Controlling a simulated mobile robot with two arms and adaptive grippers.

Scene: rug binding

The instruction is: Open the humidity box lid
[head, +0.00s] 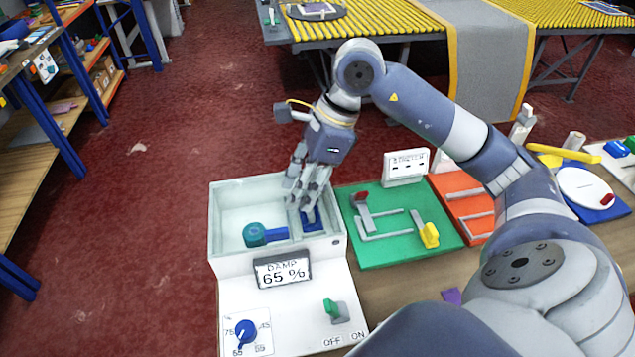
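The humidity box (228,262) is white with pale, glassy upper walls and a "DAMP 65 %" display (282,272) on its front. I see into its left part, where a teal round piece with a blue stem (256,235) shows. I cannot clearly make out a separate lid; a pale framed section is at the right of the top. My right gripper (308,200) points down over that section, with its fingers just above or at a dark blue piece (313,222). Whether it touches or grips this piece is unclear. My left gripper is out of view.
The box's front panel has a blue dial (245,333) and a green-tipped switch (333,309). A green board (385,250) with a red and a yellow handle lies to the right, beside an orange board (466,212). A roller table (395,22) stands behind. Red floor lies left.

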